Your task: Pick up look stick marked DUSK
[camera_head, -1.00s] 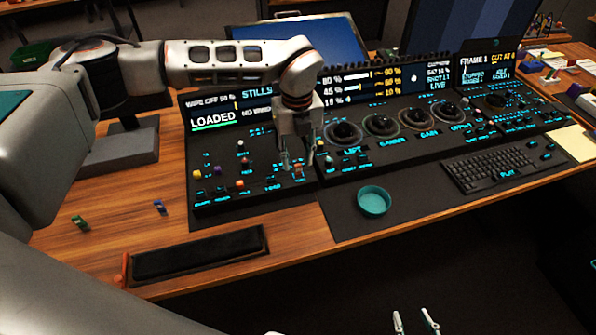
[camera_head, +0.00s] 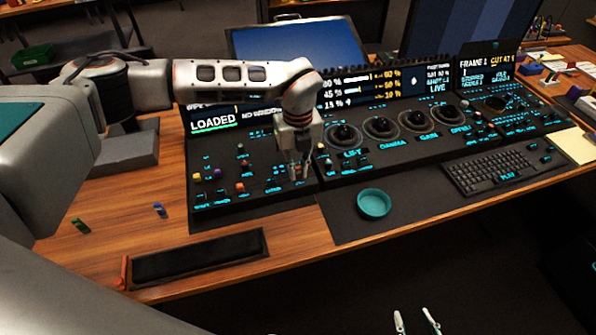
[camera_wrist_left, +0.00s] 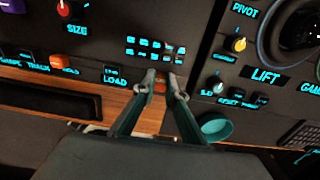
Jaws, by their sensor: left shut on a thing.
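My left gripper (camera_head: 299,176) is at the lower right part of the left control panel (camera_head: 222,172), beside the LOAD marking. In the left wrist view its fingers (camera_wrist_left: 162,84) are close together on a small orange stick (camera_wrist_left: 160,88), mostly hidden between them. A green stick (camera_head: 80,225) and a blue stick (camera_head: 160,210) lie on the wooden desk at left. No DUSK marking is readable on any stick. My right gripper (camera_head: 415,320) shows only its two fingertips, apart, at the bottom edge of the head view.
A teal round dish (camera_head: 374,203) sits on a dark mat right of my left gripper. Trackballs with knobs (camera_head: 380,126) stand farther right, then a keyboard (camera_head: 490,170). A long black tray (camera_head: 198,257) lies at the desk's front edge.

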